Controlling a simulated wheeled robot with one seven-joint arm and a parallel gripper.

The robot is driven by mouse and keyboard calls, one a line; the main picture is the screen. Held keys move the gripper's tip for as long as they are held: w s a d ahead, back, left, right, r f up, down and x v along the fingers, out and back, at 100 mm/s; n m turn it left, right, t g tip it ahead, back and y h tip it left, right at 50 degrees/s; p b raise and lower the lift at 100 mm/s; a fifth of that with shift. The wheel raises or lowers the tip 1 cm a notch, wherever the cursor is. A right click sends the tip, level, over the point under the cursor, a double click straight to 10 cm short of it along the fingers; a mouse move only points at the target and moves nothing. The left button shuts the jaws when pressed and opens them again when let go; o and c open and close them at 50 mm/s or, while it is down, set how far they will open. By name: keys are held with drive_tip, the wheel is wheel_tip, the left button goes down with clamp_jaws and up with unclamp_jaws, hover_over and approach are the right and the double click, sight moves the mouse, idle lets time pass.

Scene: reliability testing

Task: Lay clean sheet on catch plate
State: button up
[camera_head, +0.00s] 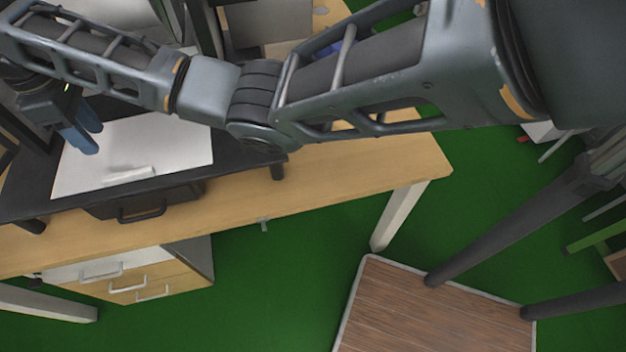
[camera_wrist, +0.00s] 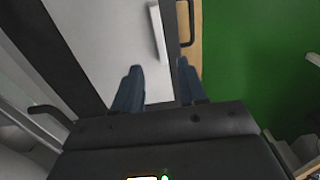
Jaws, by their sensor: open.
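A flat white rectangular panel (camera_head: 175,148) lies on a dark raised base (camera_head: 235,157) on the wooden table. A small white bar (camera_head: 130,173) sits near the panel's front edge. I cannot tell whether the panel is the clean sheet, the catch plate, or one on the other. My gripper (camera_head: 93,139), with blue fingers, hangs over the panel's left part, open with nothing between the fingers. In the wrist view, the open fingers of my gripper (camera_wrist: 158,66) point toward the panel (camera_wrist: 95,40), and the white bar (camera_wrist: 156,34) lies beyond them.
The wooden table (camera_head: 375,165) has bare room to the right of the base. A dark handle (camera_head: 141,213) projects at the base's front. A drawer cabinet (camera_head: 140,282) stands below. Dark machine uprights rise behind the panel. Green floor (camera_head: 270,295) and a wood-topped platform (camera_head: 430,310) lie in front.

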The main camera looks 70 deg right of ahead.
drive_tip(key=s+a+f+t+y, duration=0.1)
drive_tip(key=s+a+f, duration=0.1)
drive_tip(key=a+f, duration=0.25)
drive_tip(key=s+a+f+t+y, duration=0.1)
drive_tip(key=s+a+f, duration=0.2)
drive_tip(key=f, duration=0.3)
drive_tip(key=s+a+f+m+t+y, duration=0.1)
drive_tip(key=s+a+f+m+t, duration=0.25)
drive_tip(key=s, duration=0.45)
drive_tip(key=s+a+f+m+t+y, duration=0.1)
drive_tip(key=s+a+f+m+t, duration=0.1)
drive_tip(key=s+f, duration=0.5)
drive_tip(key=s+d+r+m+t+h, duration=0.1)
drive_tip(key=s+d+r+t, duration=0.15)
drive_tip(key=s+r, duration=0.4)
drive_tip(key=s+d+r+m+t+h, duration=0.1)
drive_tip(key=s+d+r, duration=0.25)
drive_tip(key=s, duration=0.65)
drive_tip(key=s+d+r+t+h, duration=0.2)
drive_tip(key=s+d+r, duration=0.2)
drive_tip(key=s, duration=0.4)
drive_tip(key=s+d+r+t, duration=0.2)
drive_tip(key=s+r, duration=0.3)
drive_tip(key=r, duration=0.3)
drive_tip(key=shift+s+d+r, duration=0.25)
drive_tip(key=shift+d+r, duration=0.1)
drive_tip(key=shift+d, duration=0.2)
